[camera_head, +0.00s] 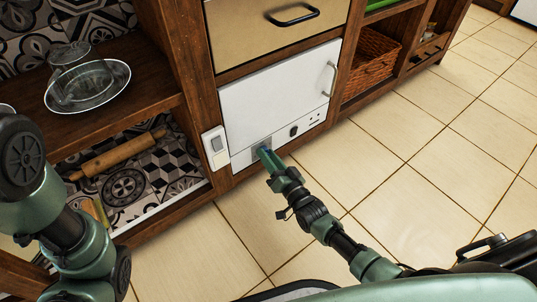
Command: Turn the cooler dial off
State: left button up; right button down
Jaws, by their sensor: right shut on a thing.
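The cooler (272,100) is a white built-in unit with a door and a control strip along its lower front. My right gripper (265,151) reaches up to the left part of this strip and is shut on a small part there, which I take to be the cooler dial. The fingers hide most of that part, so its setting cannot be read. A dark knob (293,131) sits on the strip to the right of the gripper, apart from it. My left arm shows at the left edge, but its gripper is not in view.
A white switch plate (215,147) is on the wooden post left of the cooler. Glass dishes (88,85) stand on the left shelf, with a rolling pin (123,152) below. A wicker basket (371,57) is to the right. The tiled floor (430,150) is clear.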

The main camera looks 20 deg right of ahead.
jog(key=shift+s+f+n+g+y, duration=0.15)
jog(key=shift+n+y, duration=0.45)
jog(key=shift+n, duration=4.45)
jog(key=shift+w+n+g+y, duration=0.1)
jog(key=shift+n+g+y, duration=0.35)
jog(key=shift+n, duration=4.55)
jog(key=shift+s+f+n+y, duration=0.1)
jog(key=shift+n+y, duration=0.65)
jog(key=shift+n, duration=4.3)
jog(key=c, duration=1.1)
grip_release()
jog(key=shift+r, duration=0.1)
